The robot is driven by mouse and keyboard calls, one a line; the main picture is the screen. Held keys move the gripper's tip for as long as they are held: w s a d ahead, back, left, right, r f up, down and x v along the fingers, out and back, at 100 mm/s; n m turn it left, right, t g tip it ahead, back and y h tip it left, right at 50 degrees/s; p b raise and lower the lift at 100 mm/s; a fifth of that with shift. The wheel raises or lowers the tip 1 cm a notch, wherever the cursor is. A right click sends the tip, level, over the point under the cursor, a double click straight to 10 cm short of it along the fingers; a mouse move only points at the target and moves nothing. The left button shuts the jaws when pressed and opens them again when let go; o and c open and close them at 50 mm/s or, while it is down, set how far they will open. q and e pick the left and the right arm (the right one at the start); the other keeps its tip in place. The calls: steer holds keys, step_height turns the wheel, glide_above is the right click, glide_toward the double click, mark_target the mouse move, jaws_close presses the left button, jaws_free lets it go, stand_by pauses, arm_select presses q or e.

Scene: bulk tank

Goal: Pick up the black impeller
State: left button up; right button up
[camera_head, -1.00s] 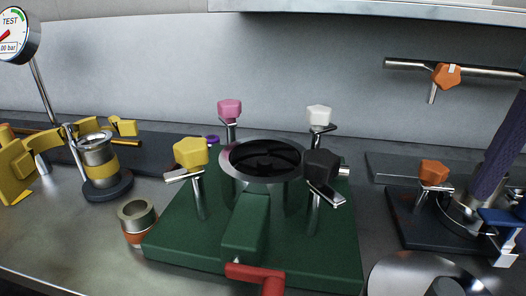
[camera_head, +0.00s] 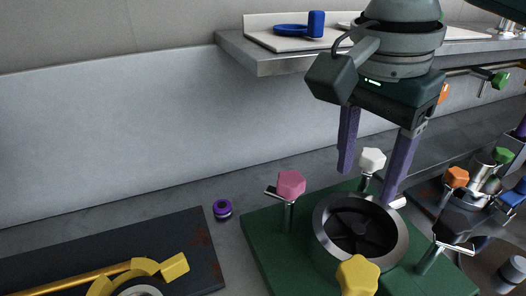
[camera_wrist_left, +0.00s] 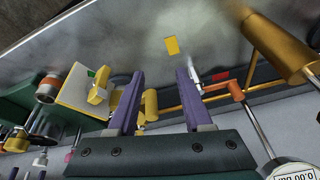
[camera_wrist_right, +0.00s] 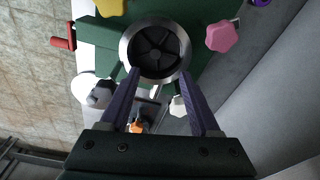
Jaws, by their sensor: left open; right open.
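The black impeller (camera_head: 360,232) sits inside a round metal housing (camera_head: 319,238) on the green base (camera_head: 262,240). In the right wrist view the impeller (camera_wrist_right: 156,50) shows its vanes, ringed by the housing's bright rim. My right gripper (camera_head: 368,182) is open and empty, above and behind the housing in the head view, with its purple fingers pointing down. In the right wrist view my right gripper (camera_wrist_right: 164,75) has its fingertips near the housing's edge. My left gripper (camera_wrist_left: 157,78) is open and empty over other fittings. It is outside the head view.
Pink (camera_head: 291,184), white (camera_head: 372,160) and yellow (camera_head: 357,276) knobs stand around the housing, with a black knob at its right. A purple ring (camera_head: 222,210) lies on the bench. A shelf (camera_head: 262,56) hangs behind my right arm.

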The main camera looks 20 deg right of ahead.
glide_above(358, 228)
step_height(358, 228, down, 5)
steer(key=shift+a+r+b, duration=0.15)
steer(key=shift+r+b, duration=0.05)
steer(key=shift+b, duration=0.1)
step_height(358, 228, down, 5)
steer(key=shift+f+b, duration=0.15)
steer(key=shift+b, duration=0.25)
arm_select(q)
steer(key=shift+s+d+f, duration=0.2)
steer(key=shift+s+f, duration=0.1)
steer(key=shift+f, duration=0.2)
steer(key=shift+s+d+f, duration=0.15)
steer(key=shift+s+f, duration=0.1)
steer(key=shift+f, duration=0.2)
arm_select(e)
steer(key=c, duration=0.3)
arm_select(q)
steer(key=shift+w+a, duration=0.1)
arm_select(e)
jaws_close()
